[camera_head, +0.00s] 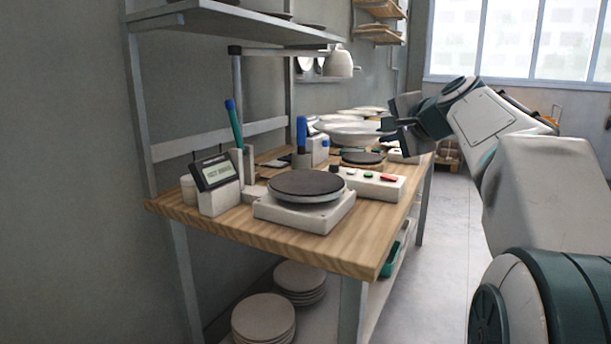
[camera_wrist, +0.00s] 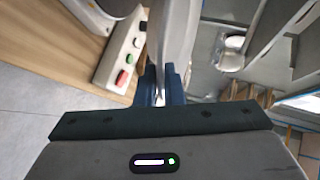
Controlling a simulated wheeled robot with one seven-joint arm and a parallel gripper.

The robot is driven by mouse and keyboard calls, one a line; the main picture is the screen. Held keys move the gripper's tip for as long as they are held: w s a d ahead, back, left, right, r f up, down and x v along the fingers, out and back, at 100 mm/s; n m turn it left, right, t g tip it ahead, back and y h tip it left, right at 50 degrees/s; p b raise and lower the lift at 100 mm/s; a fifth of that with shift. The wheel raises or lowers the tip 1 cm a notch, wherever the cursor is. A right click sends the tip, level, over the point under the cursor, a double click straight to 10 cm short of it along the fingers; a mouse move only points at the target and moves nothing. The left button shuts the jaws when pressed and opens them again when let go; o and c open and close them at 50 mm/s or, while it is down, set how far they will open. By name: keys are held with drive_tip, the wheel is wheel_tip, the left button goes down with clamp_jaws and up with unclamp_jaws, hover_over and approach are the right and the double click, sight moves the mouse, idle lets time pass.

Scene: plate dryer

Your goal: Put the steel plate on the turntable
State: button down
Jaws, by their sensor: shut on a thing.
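The steel plate (camera_head: 347,131) is a pale, shiny round dish. It is held level at the far right of the workbench, above the bench top. My gripper (camera_head: 386,131) is shut on its right rim. In the wrist view the plate (camera_wrist: 175,35) is seen nearly edge-on between the blue fingers of my gripper (camera_wrist: 162,76). The turntable (camera_head: 307,187) is a dark round disc on a square white base near the bench's front edge. Its top is bare. The plate is behind it and to the right, apart from it.
A control box (camera_head: 372,185) with red and green buttons stands right of the turntable. A small display (camera_head: 216,174) and a holder with a blue-topped green tool (camera_head: 235,125) stand left. A smaller dark disc (camera_head: 362,158) lies behind. A shelf (camera_head: 235,22) overhangs the bench.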

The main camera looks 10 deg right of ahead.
drive_tip(key=b, duration=0.3)
hover_over(332, 190)
wheel_tip(332, 190, down, 6)
drive_tip(key=shift+w+f, duration=0.1)
drive_tip(key=shift+f, duration=0.15)
drive_tip(key=shift+f+b, duration=1.25)
drive_tip(key=shift+f, duration=0.75)
drive_tip(key=shift+f, duration=0.15)
drive_tip(key=c, duration=1.8)
unclamp_jaws()
drive_tip(key=p+v, duration=0.1)
drive_tip(key=v, duration=1.1)
drive_tip(key=shift+p, duration=0.35)
